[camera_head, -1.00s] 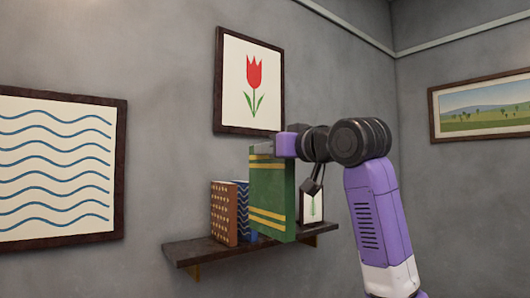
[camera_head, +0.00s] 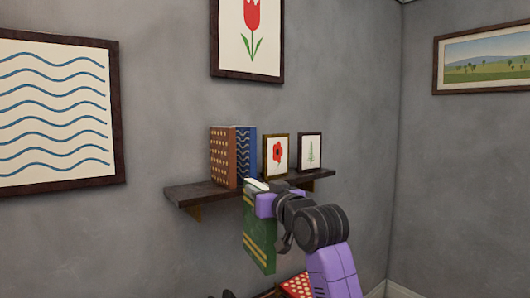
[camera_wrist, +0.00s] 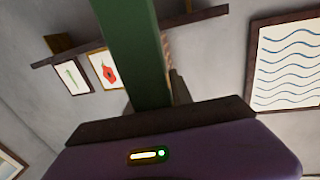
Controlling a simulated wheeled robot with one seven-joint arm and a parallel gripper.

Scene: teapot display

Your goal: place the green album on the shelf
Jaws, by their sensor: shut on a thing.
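The green album (camera_head: 260,235) with yellow bands hangs upright from my gripper (camera_head: 257,190), in front of and below the shelf's front edge. My gripper is shut on the album's upper end. The shelf (camera_head: 200,193) is a dark wooden board on the wall. In the wrist view the green album (camera_wrist: 138,50) rises from between the fingers, and the shelf (camera_wrist: 95,46) shows behind it, turned over. The gripper and arm hide the album's right side.
On the shelf stand a brown dotted book (camera_head: 222,157), a blue wavy book (camera_head: 245,155), a framed red flower (camera_head: 276,154) and a framed fern (camera_head: 310,150). A red dotted thing (camera_head: 297,286) lies below. A tulip picture (camera_head: 247,40) hangs above.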

